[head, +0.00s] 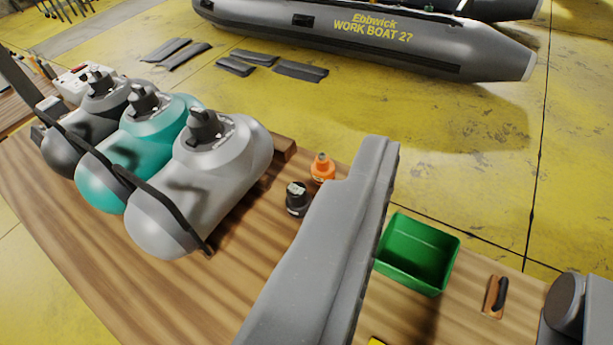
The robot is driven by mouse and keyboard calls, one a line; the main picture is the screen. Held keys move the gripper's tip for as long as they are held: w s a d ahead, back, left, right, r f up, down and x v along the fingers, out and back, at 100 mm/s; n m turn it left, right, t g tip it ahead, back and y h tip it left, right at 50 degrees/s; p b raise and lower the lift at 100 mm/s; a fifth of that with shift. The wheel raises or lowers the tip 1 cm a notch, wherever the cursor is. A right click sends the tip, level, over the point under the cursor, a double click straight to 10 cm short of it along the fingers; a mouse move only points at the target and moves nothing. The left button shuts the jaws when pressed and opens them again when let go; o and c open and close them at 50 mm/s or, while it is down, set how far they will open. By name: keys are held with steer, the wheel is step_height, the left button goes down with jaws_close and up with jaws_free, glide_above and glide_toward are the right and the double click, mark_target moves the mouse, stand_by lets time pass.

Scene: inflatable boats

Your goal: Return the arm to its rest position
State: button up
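A long grey part of my arm or gripper rises from the bottom edge through the middle of the head view, and a darker rounded part of mine fills the lower right corner. I cannot make out a pair of fingertips, so I cannot tell whether my gripper is open or shut. No held object shows. The grey part hides some of the wooden bench (90,290) and stands in front of the left edge of a green open box (432,252), which looks empty.
Three outboard-like tanks, black (85,130), teal (125,150) and light grey (165,220), lie on the bench at left. A black bottle (297,203) and orange bottle (323,168) stand beside my grey part. A trowel-like tool (495,297) lies right. A boat (380,38) rests beyond.

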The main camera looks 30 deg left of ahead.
steer(key=shift+a+r, duration=0.1)
steer(key=shift+r, duration=0.1)
steer(key=shift+r+p, duration=0.55)
steer(key=shift+p, duration=0.15)
